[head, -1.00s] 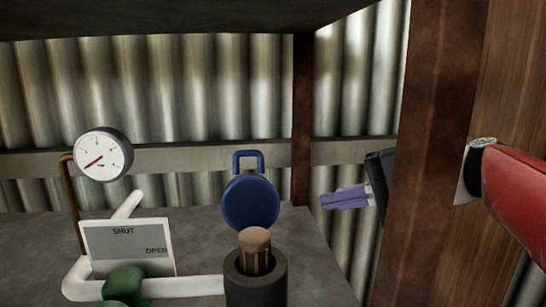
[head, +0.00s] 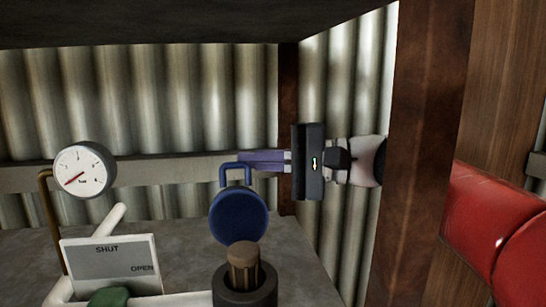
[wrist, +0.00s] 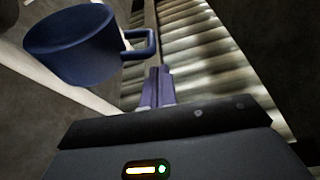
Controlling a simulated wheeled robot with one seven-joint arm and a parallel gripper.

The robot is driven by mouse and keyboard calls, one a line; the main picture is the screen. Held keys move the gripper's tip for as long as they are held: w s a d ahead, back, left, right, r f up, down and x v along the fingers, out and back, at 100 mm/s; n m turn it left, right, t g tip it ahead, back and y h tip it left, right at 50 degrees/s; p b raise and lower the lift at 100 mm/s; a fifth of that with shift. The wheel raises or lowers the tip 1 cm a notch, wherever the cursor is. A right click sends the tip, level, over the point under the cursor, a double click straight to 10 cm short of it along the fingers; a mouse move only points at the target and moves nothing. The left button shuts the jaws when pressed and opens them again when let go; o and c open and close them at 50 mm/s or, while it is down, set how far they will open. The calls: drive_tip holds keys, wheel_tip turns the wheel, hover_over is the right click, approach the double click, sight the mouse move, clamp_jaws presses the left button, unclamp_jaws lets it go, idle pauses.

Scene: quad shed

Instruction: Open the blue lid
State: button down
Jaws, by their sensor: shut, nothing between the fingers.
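The blue lid (head: 238,216) is a round blue piece, its flat face towards me, with a squared loop handle (head: 236,168) on top. In the wrist view the blue lid (wrist: 75,45) looks like a short drum at the upper left, its handle (wrist: 142,45) sticking out to the right. My gripper (head: 242,160) has purple fingers that are shut and empty, pointing left. In the head view the fingertips overlap the handle's upper right. In the wrist view my gripper (wrist: 158,71) shows just below the handle with a small gap; contact cannot be told.
A brown ribbed plug (head: 243,262) in a dark cup (head: 245,293) stands in front of the lid. A gauge (head: 84,169), a SHUT/OPEN plate (head: 110,267) and a green knob (head: 108,298) are at left. A rusty post (head: 425,150) and red cylinder (head: 500,225) are at right.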

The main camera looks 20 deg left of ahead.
drive_tip(key=shift+s+d, duration=0.4)
drive_tip(key=shift+s, duration=0.35)
drive_tip(key=shift+s+d+f+n+b, duration=0.15)
drive_tip(key=shift+s+n+b, duration=0.25)
drive_tip(key=shift+b, duration=0.8)
drive_tip(key=shift+s+d+n+y+b, duration=0.2)
drive_tip(key=shift+s+n+y+b, duration=0.1)
drive_tip(key=shift+b, duration=0.5)
drive_tip(key=s+n+b, duration=0.1)
drive_tip(key=d+r+n+b, duration=0.1)
drive_tip(key=b, duration=0.1)
drive_tip(key=shift+s+r+y, duration=0.25)
drive_tip(key=shift+s+y, duration=0.05)
drive_tip(key=shift+s, duration=0.05)
drive_tip(key=shift+s+d+r+n, duration=0.1)
drive_tip(key=shift+s+r+n, duration=0.1)
drive_tip(key=shift+r+n, duration=0.15)
